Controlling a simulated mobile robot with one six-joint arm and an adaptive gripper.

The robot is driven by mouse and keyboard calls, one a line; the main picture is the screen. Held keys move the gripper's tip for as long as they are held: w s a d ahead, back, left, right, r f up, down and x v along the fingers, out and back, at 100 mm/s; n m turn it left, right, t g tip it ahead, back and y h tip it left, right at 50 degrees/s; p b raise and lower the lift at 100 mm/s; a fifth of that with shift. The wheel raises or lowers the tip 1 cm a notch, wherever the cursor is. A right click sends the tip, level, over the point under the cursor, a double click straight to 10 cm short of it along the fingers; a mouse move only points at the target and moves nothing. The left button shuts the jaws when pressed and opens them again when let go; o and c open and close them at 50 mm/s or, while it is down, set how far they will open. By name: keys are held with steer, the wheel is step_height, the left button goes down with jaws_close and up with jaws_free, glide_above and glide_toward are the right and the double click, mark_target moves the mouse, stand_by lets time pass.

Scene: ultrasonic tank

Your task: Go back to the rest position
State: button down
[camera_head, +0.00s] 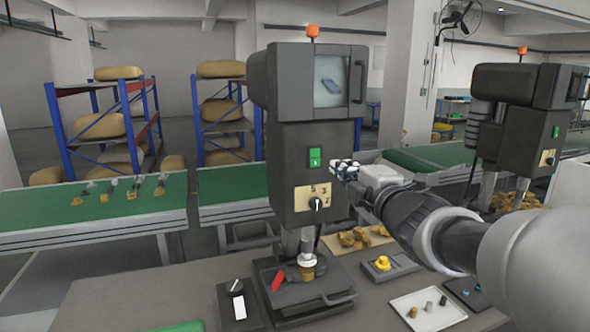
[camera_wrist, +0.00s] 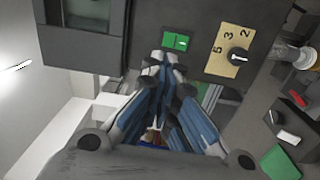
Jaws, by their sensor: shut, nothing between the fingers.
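My gripper (camera_head: 344,170) is raised in front of the dark grey machine (camera_head: 294,160), near its right front edge. In the wrist view my gripper (camera_wrist: 168,60) has its fingers together, with nothing between them. The fingertips appear just below the machine's green switch (camera_wrist: 180,40) in that picture; I cannot tell whether they touch it. The green switch also shows in the head view (camera_head: 315,157), to the left of and above my gripper. The dial on its tan plate (camera_head: 312,197) is left of and below my gripper.
The bench holds a red lever (camera_head: 278,280), a yellow button box (camera_head: 383,264), a white tray (camera_head: 428,310) with small parts, and a white rocker switch (camera_head: 239,303). A second machine (camera_head: 515,125) stands at right. Green conveyors (camera_head: 95,210) run behind.

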steer(key=s+d+f+m+g+h, duration=0.2)
steer(key=s+f+m+g+h, duration=0.15)
steer(key=s+m, duration=0.3)
steer(key=s+d+f+m+g+h, duration=0.2)
steer(key=s+f+m+h, duration=0.1)
steer(key=s+f+m, duration=0.3)
steer(key=s+a+f+m+g, duration=0.2)
steer(key=s+f, duration=0.2)
steer(key=s, duration=0.4)
steer(key=s+a+f+m+g+y, duration=0.1)
steer(key=s+f+m+g, duration=0.2)
steer(key=s+f, duration=0.2)
steer(key=s+a+f+m+g+y, duration=0.1)
steer(key=s+f, duration=0.3)
steer(key=s, duration=0.7)
steer(key=shift+a+f+m+g, duration=0.35)
steer(key=shift+a+m+g, duration=0.4)
steer(key=shift+a+g, duration=0.1)
steer(key=c, duration=2.4)
jaws_free()
steer(key=shift+s+y, duration=0.1)
steer(key=shift+y, duration=0.15)
